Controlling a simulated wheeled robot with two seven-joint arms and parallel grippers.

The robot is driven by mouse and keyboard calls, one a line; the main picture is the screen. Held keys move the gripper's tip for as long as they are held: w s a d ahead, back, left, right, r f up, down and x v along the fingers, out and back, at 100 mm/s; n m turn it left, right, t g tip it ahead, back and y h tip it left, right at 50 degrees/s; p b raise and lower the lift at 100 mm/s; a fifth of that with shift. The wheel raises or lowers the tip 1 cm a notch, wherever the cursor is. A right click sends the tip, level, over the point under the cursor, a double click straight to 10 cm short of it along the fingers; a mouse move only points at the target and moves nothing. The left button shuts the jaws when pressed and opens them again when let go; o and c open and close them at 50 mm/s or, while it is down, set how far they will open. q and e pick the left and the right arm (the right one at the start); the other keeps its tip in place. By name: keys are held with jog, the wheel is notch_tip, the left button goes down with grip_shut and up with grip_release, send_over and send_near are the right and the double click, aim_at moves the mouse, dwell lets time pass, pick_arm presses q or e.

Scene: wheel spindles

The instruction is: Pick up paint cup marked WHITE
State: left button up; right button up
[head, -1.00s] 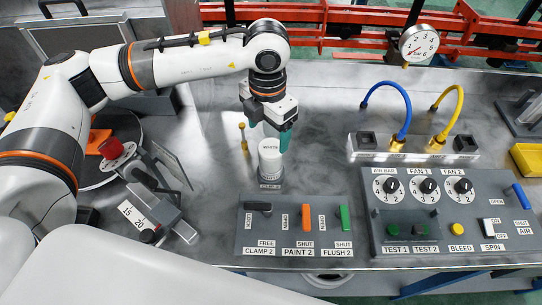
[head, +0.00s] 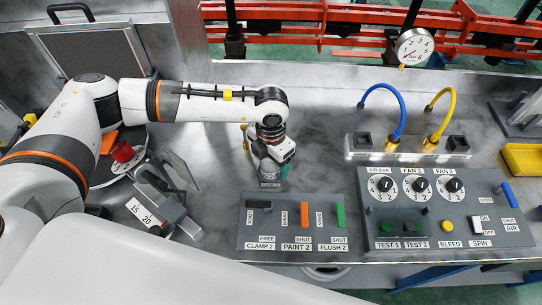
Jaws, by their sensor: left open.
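The white paint cup (head: 268,172) stands on the metal bench at the CLAMP 2 mount, behind the left control panel. Only a small part of it shows; its WHITE marking is hidden behind my left gripper. My left gripper (head: 271,172) is low over the cup, its teal fingers on either side of it or close beside it. It is open. I cannot tell whether the fingers touch the cup. My right gripper is not in view.
A control panel (head: 290,244) with clamp, paint and flush levers lies in front of the cup. A larger panel (head: 450,243) with knobs is to the right. A red cup (head: 122,152) is at the left. A thin brass post (head: 244,138) stands close to the gripper.

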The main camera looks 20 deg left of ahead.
pick_arm(q)
jog(key=shift+c, duration=0.4)
jog(key=c, duration=1.2)
jog(key=shift+r, duration=0.1)
